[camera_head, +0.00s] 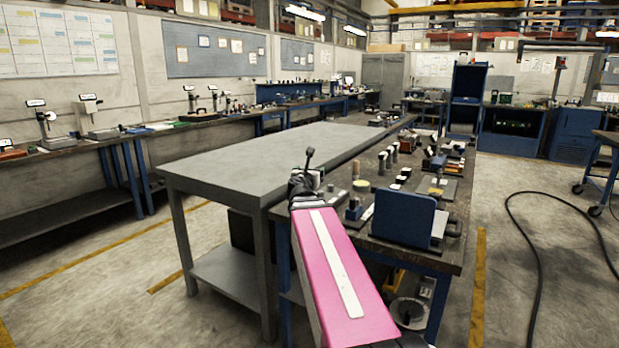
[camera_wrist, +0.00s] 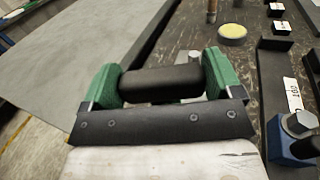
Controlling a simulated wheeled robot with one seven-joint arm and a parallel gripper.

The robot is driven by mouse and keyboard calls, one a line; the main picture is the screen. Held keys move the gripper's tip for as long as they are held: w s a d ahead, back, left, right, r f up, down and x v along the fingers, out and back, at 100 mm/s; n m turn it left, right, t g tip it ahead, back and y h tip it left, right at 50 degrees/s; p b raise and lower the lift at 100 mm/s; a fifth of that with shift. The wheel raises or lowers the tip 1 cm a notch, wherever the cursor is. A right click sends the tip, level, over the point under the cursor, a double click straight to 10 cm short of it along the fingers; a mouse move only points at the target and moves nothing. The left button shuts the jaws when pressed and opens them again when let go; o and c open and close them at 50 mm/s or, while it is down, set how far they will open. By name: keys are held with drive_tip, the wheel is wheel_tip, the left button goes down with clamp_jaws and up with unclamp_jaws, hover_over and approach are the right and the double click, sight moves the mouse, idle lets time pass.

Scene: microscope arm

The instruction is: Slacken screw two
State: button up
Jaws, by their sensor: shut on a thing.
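My gripper (camera_head: 303,184) is at the end of my pink arm, over the near left edge of the dark workbench. In the wrist view its green fingers (camera_wrist: 160,78) are closed on a black cylindrical handle (camera_wrist: 162,86) lying crosswise between them. In the head view a dark, thin piece with a rounded end (camera_head: 309,154) sticks up at the gripper; I cannot tell whether it belongs to the held handle. A metal bolt head (camera_wrist: 195,57) shows just behind the handle. No screw is marked clearly enough to be identified as screw two.
A blue block with a hex-headed bolt (camera_wrist: 300,123) is at right in the wrist view. The workbench (camera_head: 345,215) holds a blue upright plate (camera_head: 403,217), a yellow-green disc (camera_head: 361,185) and several small parts. A bare grey table (camera_head: 255,155) stands left.

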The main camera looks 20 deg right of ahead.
drive_tip(key=shift+r, duration=2.4)
drive_tip(key=shift+w, duration=0.1)
drive_tip(key=shift+m+g+h, duration=0.4)
drive_tip(key=shift+m+h, duration=0.1)
drive_tip(key=shift+h, duration=0.1)
drive_tip(key=m+g+h, duration=0.4)
drive_tip(key=g+h, duration=0.1)
drive_tip(key=shift+w+m+g, duration=0.15)
drive_tip(key=shift+m+g, duration=0.15)
drive_tip(key=shift+m, duration=0.1)
drive_tip(key=m+g+h, duration=0.1)
drive_tip(key=m+g, duration=0.1)
drive_tip(key=g, duration=0.1)
drive_tip(key=m+g+h, duration=0.1)
drive_tip(key=m+g, duration=0.1)
drive_tip(key=g, duration=0.1)
drive_tip(key=shift+g, duration=0.3)
drive_tip(key=m+g, duration=0.2)
drive_tip(key=shift+s+g, duration=0.2)
drive_tip(key=shift+g, duration=0.2)
drive_tip(key=shift+f, duration=1.65)
